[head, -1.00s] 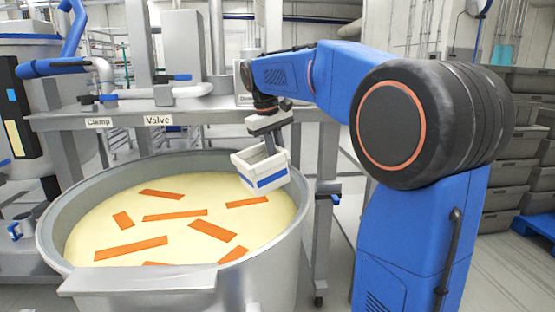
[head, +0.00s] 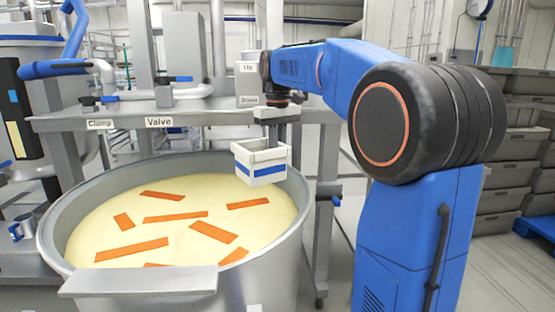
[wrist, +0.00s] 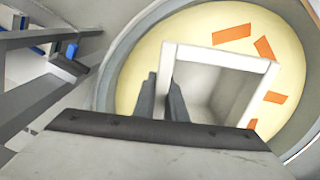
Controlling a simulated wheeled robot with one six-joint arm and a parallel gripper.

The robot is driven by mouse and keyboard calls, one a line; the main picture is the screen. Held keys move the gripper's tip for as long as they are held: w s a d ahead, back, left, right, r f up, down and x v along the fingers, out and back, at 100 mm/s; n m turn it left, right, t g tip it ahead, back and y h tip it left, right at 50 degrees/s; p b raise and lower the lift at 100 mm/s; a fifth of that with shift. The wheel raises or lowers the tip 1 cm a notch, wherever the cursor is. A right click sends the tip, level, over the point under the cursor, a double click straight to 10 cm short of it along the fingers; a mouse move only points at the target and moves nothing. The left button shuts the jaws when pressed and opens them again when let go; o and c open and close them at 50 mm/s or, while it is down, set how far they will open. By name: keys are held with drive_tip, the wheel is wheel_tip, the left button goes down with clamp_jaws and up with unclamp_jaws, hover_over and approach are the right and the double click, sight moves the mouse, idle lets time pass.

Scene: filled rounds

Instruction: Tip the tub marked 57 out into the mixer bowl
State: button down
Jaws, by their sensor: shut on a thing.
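A white square tub (head: 261,163) with a blue band hangs upright from my gripper (head: 276,138), above the right back part of the large steel bowl (head: 205,280). No number can be read on the tub. The bowl holds a pale yellow mass (head: 180,222) with several orange strips on it.
A steel bench (head: 215,118) with labels "Clamp" and "Valve" stands behind the bowl, with a grey box (head: 248,85) on it. Grey crates (head: 510,150) are stacked at the right. A flat steel ledge (head: 138,282) juts from the bowl's front rim.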

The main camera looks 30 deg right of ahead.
drive_tip(key=shift+r, duration=2.85)
